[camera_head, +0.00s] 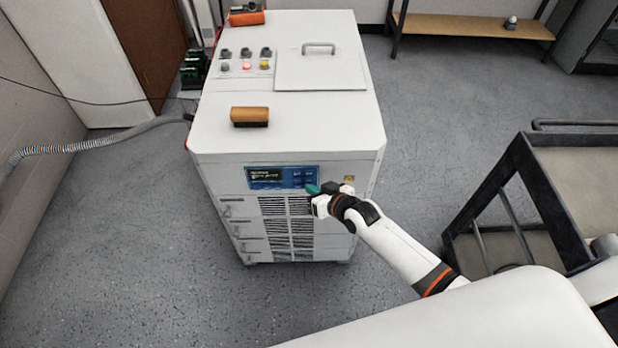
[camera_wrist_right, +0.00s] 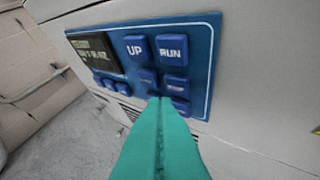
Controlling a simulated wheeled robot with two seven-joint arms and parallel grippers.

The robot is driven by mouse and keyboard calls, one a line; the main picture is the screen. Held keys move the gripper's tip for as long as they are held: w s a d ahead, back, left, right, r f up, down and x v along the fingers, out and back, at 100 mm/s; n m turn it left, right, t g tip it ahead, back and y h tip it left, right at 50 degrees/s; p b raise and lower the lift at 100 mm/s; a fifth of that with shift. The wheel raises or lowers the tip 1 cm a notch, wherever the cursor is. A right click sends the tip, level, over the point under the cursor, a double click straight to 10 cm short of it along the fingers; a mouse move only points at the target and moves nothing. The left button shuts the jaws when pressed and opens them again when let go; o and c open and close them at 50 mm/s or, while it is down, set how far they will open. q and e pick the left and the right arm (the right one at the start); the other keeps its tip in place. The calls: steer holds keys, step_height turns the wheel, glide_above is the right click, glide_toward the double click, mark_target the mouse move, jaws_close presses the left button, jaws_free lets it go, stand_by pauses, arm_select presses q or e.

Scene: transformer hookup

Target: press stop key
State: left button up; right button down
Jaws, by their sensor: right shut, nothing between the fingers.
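The blue control panel (camera_head: 283,177) is on the front of the white cabinet, near its top edge. In the right wrist view the panel (camera_wrist_right: 203,60) shows a lit display, an UP key (camera_wrist_right: 135,46) and a RUN key (camera_wrist_right: 172,48). Below RUN is a blue key (camera_wrist_right: 175,84) whose label is too blurred to read. My right gripper (camera_head: 313,189) is at the panel's lower right. Its teal fingers (camera_wrist_right: 160,102) are shut and empty, with the tips just in front of the lower keys, partly covering them. Contact cannot be told. My left gripper is not in view.
The white cabinet (camera_head: 310,125) has a handled lid, knobs and lights on top. A dark cart (camera_head: 560,165) stands at the right. A corrugated hose (camera_head: 95,144) runs in from the left. The floor in front is open.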

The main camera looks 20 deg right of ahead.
steer(key=s+p, duration=0.1)
steer(key=s, duration=0.1)
steer(key=s+a+p, duration=0.1)
steer(key=s+p, duration=0.1)
steer(key=shift+s+a, duration=0.2)
steer(key=shift+s, duration=0.2)
stand_by(1.1)
